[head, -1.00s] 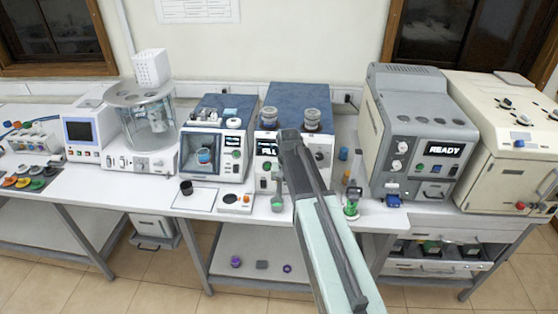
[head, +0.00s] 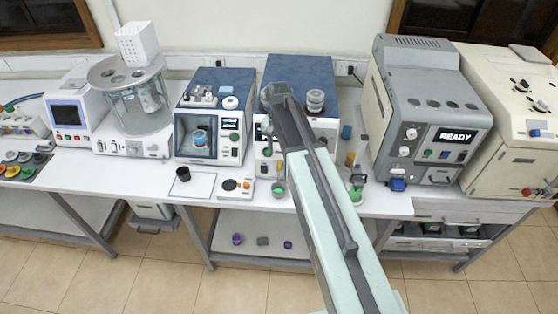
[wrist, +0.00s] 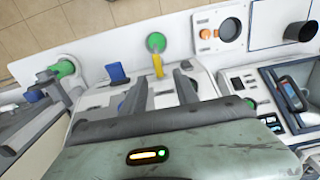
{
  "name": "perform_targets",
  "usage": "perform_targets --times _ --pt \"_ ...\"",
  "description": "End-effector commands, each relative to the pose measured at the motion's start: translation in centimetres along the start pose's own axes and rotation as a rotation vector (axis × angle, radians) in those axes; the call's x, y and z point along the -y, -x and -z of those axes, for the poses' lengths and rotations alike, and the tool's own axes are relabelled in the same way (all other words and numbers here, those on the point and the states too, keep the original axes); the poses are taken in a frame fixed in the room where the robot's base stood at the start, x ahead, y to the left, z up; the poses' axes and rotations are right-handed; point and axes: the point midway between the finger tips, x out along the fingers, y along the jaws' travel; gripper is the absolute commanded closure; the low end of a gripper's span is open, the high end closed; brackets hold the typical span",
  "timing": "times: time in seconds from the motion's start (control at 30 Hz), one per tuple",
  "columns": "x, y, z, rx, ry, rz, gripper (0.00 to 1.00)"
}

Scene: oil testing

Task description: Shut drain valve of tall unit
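In the head view, the blue-topped white unit (head: 323,75) stands mid-bench, its front partly hidden by my arm. In the wrist view, its front shows a yellow lever-like part (wrist: 157,65) beside a green cup (wrist: 155,42), and a blue lever-like part (wrist: 118,75) to the left. Which of these is the drain valve I cannot tell. The green cup also stands below the unit's front in the head view (head: 278,189). My gripper (head: 277,92) is high in front of the unit. In the wrist view its two fingers (wrist: 161,78) are apart with nothing held between them.
A second green-filled vessel (head: 356,193) stands right of the unit. A grey machine reading READY (head: 425,95) is farther right. A blue-topped tester (head: 214,85) and a black cup (head: 183,174) are to the left. Little bench is free in front.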

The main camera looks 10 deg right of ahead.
Motion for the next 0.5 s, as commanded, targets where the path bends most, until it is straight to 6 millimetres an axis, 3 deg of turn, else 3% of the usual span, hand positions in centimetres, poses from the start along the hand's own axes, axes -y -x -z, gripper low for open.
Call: perform_targets --times 0.3,0.5 --pt "-0.7 -5.8 0.2 0.000 -0.011 0.000 0.64" --pt "-0.8 -7.4 0.3 0.000 -0.012 0.000 0.64"
